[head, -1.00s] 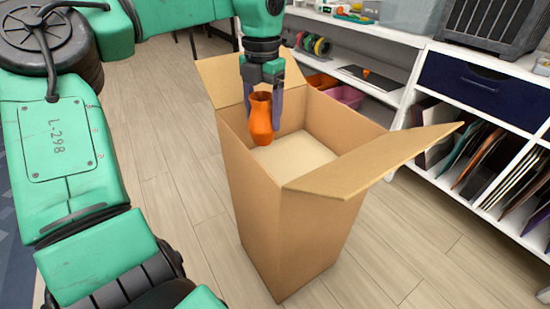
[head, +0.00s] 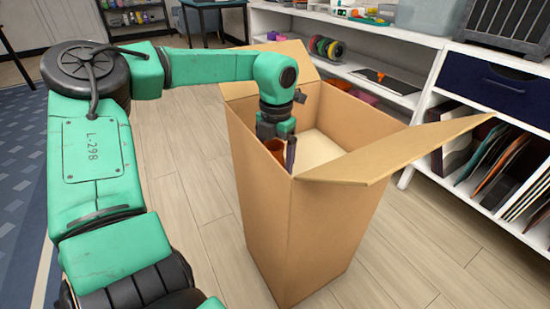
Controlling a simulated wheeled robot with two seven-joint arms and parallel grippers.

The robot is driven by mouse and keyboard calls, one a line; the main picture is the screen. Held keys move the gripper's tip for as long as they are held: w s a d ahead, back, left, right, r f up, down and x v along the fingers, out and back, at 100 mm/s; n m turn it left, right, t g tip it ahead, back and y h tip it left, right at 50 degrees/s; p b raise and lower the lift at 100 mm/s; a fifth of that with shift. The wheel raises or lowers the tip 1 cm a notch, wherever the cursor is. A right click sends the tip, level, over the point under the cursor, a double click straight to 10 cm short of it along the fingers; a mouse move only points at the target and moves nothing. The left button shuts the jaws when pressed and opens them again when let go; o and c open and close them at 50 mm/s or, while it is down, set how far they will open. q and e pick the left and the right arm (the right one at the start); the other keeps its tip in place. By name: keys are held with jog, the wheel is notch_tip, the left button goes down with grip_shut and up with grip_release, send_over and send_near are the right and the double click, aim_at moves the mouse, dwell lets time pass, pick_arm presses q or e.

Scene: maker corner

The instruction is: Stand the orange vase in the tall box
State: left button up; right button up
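The tall cardboard box (head: 292,235) stands upright on the floor at the middle, its top open and flaps folded outward. My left gripper (head: 278,152) reaches down inside the box opening, near its left front wall. It is shut on the orange vase (head: 273,146), with one dark finger showing to the right of it. Only the vase's upper part shows, upright; the front wall hides the rest. I cannot tell whether its base touches the box floor. My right gripper is not in view.
The front right flap (head: 400,152) sticks out toward the shelf. A white shelf unit (head: 425,115) with folders and a dark blue drawer (head: 495,86) stands at the right. The wooden floor (head: 190,200) left of the box is clear.

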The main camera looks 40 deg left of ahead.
pick_arm(q)
jog(key=shift+r, duration=0.1)
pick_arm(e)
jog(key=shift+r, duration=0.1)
pick_arm(q)
notch_tip(320, 180, up, 12)
jog(key=p, duration=0.4)
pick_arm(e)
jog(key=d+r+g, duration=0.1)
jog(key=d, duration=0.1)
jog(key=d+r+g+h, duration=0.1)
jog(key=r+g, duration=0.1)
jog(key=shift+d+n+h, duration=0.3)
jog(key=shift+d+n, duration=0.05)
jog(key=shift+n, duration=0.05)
pick_arm(q)
jog(key=shift+d, duration=0.1)
